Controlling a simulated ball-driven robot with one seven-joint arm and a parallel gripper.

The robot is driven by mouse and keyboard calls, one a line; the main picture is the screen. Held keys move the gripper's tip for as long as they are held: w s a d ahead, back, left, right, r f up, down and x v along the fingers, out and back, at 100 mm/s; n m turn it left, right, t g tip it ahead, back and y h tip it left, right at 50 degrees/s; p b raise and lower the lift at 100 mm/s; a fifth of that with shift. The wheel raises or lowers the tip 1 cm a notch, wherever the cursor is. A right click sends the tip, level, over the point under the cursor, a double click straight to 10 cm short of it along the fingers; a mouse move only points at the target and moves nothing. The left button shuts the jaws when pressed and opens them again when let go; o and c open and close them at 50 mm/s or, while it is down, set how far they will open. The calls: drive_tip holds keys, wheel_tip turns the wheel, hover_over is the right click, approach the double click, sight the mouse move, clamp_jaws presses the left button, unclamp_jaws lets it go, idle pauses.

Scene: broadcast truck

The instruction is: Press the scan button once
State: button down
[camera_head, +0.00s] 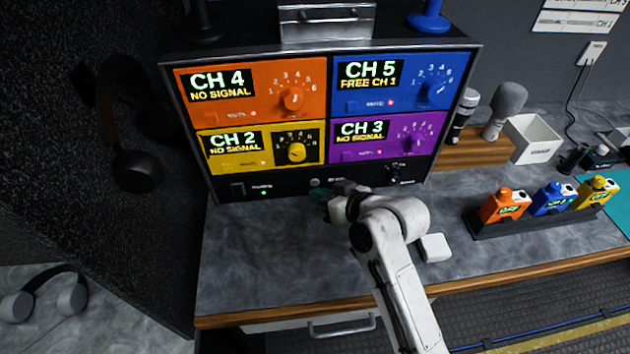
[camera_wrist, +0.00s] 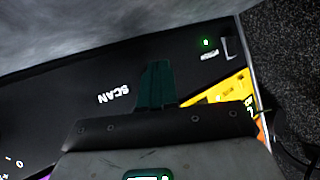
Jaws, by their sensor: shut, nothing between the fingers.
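The receiver rack's black bottom strip (camera_head: 287,187) carries a small round grey button (camera_head: 314,182), left of a small label. In the wrist view the SCAN label (camera_wrist: 113,94) is readable on this strip, and no button shows beside it; my fingers cover that spot. My gripper (camera_head: 318,194) is shut and empty, its dark green fingers just below and in front of the button. The fingers (camera_wrist: 155,82) also show in the wrist view, pointing at the strip right of the label. I cannot tell whether they touch the button.
Above the strip are orange, yellow, blue and purple channel panels with knobs. A power switch (camera_head: 237,190) with a green light sits left on the strip. A white block (camera_head: 434,247) lies on the counter (camera_head: 270,255), and a rack of coloured packs (camera_head: 545,213) stands right.

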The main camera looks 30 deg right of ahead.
drive_tip(key=shift+s+a, duration=0.1)
drive_tip(key=shift+s, duration=0.15)
drive_tip(key=shift+s+a+p, duration=0.25)
drive_tip(key=shift+s+p, duration=0.05)
drive_tip(key=shift+s, duration=0.45)
drive_tip(key=shift+s+a+p, duration=0.2)
drive_tip(key=shift+s+p, duration=0.1)
drive_tip(key=shift+s, duration=0.45)
drive_tip(key=shift+s+a+p, duration=0.25)
drive_tip(key=shift+s+p, duration=0.05)
drive_tip(key=shift+s, duration=0.45)
